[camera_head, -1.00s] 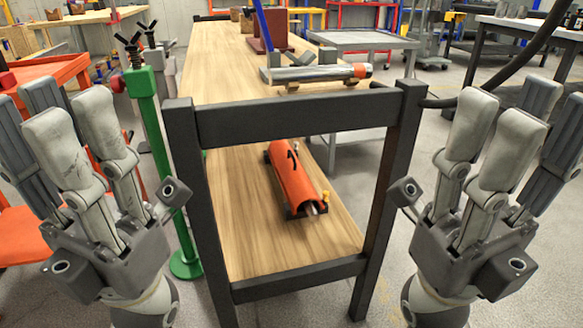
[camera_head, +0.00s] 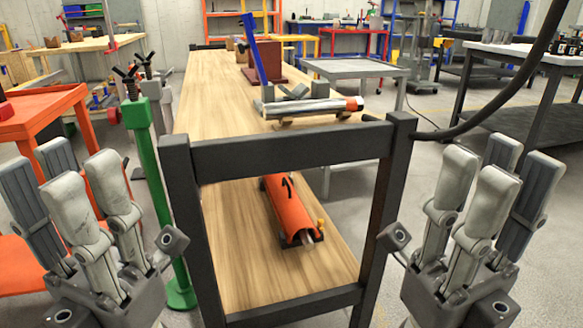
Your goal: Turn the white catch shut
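I cannot make out a white catch in this view. My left gripper (camera_head: 118,208) is at the left, in front of the long bench, with its fingers pointing up and spread apart. It is open and empty. My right gripper (camera_head: 440,208) is at the right, also open and empty with fingers up. Both stand apart from the bench, one on each side of its near end. A green screw jack (camera_head: 147,150) with a dark top handle stands on the floor behind my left gripper, its base partly hidden.
The wooden bench (camera_head: 205,95) has a dark end frame (camera_head: 290,152) between my grippers. An orange cylinder (camera_head: 287,205) lies on its lower shelf. A silver cylinder (camera_head: 310,107) and a blue bar (camera_head: 250,48) are on top. An orange table (camera_head: 40,115) stands left, a grey cart (camera_head: 355,68) right.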

